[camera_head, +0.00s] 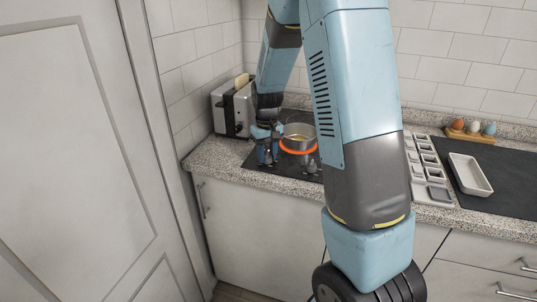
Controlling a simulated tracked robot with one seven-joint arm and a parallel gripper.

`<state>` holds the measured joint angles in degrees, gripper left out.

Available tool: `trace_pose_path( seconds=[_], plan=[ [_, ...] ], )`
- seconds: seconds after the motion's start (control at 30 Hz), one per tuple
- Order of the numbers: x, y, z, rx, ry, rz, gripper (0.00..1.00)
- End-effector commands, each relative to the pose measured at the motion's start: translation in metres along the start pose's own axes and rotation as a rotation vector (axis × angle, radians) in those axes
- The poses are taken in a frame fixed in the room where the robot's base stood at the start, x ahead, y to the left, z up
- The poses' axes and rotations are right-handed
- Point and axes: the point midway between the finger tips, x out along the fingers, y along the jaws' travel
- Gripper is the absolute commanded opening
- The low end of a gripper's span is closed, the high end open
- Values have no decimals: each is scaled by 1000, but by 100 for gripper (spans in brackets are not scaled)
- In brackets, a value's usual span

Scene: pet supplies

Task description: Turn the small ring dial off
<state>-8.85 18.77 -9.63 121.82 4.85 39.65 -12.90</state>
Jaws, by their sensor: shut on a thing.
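My gripper (266,158) is lowered at the front left of the black hob (256,165). Its fingers are shut on a small dial there, which they mostly hide. I cannot read the dial's setting or see for sure which ring it serves. More grey dial shapes (312,166) stand to the right along the hob's front edge. A steel pot (299,131) sits on a ring that glows orange (297,149), just right of and behind my gripper. The right part of the hob is hidden by my arm.
A toaster (236,107) with bread stands in the left corner. At the right are a multi-compartment tray (434,195), a white dish (470,175) on a dark surface, and a wooden egg holder (469,136). A door (75,150) is close at the left.

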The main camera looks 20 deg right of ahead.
Motion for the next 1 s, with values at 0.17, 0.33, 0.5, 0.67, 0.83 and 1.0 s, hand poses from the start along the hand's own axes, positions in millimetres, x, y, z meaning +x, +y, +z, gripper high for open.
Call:
trace_pose_path(
  seconds=[0.17, 0.33, 0.5, 0.67, 0.83, 1.0],
  plan=[
    [2, -1, 4, -17, -11, -2, 6],
    [3, -1, 4, -18, -11, -2, 6],
    [3, 0, 4, -18, -12, -2, 6],
    [2, 0, 3, -17, -9, -1, 52],
    [1, 0, 2, -17, -5, -1, 62],
    [0, 0, 1, -17, -3, 0, 62]
  ],
)
